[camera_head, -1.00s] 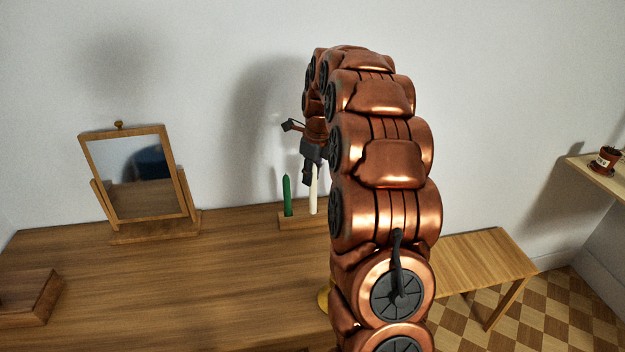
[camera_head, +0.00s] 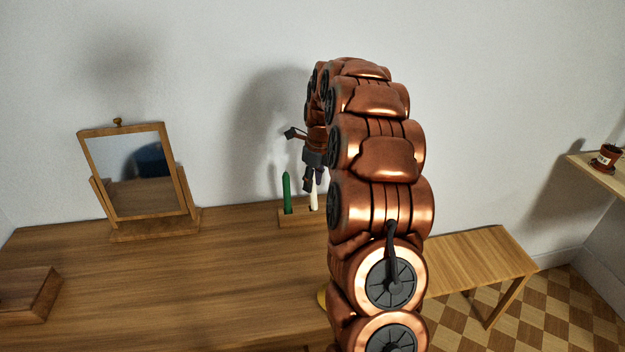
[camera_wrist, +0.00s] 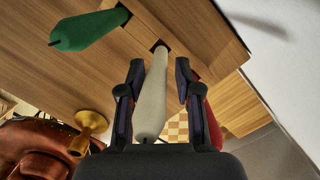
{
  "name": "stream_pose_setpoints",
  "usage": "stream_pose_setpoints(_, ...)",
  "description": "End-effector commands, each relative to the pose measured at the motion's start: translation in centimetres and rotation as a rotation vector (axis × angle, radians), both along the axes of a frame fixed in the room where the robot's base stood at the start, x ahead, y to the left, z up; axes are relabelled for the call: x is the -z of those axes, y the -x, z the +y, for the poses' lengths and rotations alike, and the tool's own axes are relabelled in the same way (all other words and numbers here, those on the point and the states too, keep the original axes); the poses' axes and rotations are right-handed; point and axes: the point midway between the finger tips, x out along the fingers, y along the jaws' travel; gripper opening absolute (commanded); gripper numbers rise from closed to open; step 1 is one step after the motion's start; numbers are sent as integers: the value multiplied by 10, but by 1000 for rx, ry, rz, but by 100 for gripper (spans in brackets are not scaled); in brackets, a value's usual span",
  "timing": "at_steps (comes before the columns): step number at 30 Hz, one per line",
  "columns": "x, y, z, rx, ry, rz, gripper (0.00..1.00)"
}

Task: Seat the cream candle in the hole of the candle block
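The cream candle (camera_head: 314,197) stands about upright at the wooden candle block (camera_head: 290,219), right of the green candle (camera_head: 286,193). In the wrist view the cream candle (camera_wrist: 152,95) runs between my fingers, its far end at a dark square hole in the block (camera_wrist: 180,20); how deep it sits I cannot tell. In the head view my gripper (camera_head: 314,184) hides the candle's top. The green candle (camera_wrist: 88,30) stands in another hole.
A red object (camera_wrist: 214,128) shows partly behind my right finger. A brass piece (camera_wrist: 90,124) stands on the desk. A mirror (camera_head: 135,172) and a wooden box (camera_head: 28,294) are at the left. The desk (camera_head: 170,285) between is clear.

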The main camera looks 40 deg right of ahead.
Motion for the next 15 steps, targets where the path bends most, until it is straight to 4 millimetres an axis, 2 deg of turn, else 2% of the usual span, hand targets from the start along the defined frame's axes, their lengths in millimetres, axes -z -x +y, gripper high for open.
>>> stream_pose_setpoints(3,-2,-1,0,0,1,-3,45)
stream_pose_setpoints(11,-4,-1,0,0,2,-6,45)
stream_pose_setpoints(15,-12,0,-1,1,3,-6,45)
